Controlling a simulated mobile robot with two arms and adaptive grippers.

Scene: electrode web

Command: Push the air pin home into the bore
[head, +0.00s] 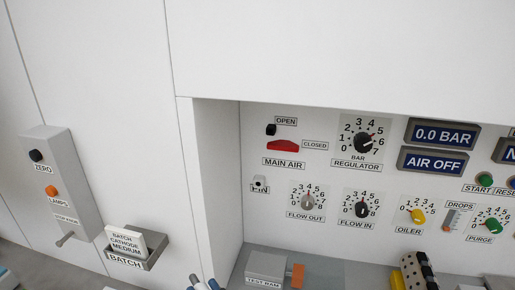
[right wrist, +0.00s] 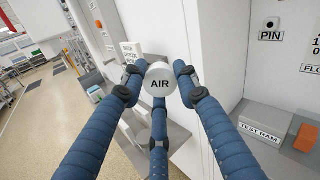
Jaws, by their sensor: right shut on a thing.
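The air pin (right wrist: 160,85) shows in the right wrist view as a round white end marked AIR. My right gripper (right wrist: 163,76) has its blue jointed fingers closed around it. The rest of the pin is hidden. In the head view only the blue fingertips of my right gripper (head: 205,284) show at the bottom edge. The bore (head: 259,181) is a small dark hole in a pale fitting above the PIN label, on the recessed panel. The PIN label (right wrist: 271,35) shows upper right in the right wrist view. The gripper is apart from the bore, to its lower left. My left gripper is not in view.
The recess has a side wall (head: 215,170) left of the bore. A batch card holder (head: 140,260) and a grey box (head: 62,185) project from the wall at left. A test ram block (head: 266,268) with an orange end sits on the ledge below the bore.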

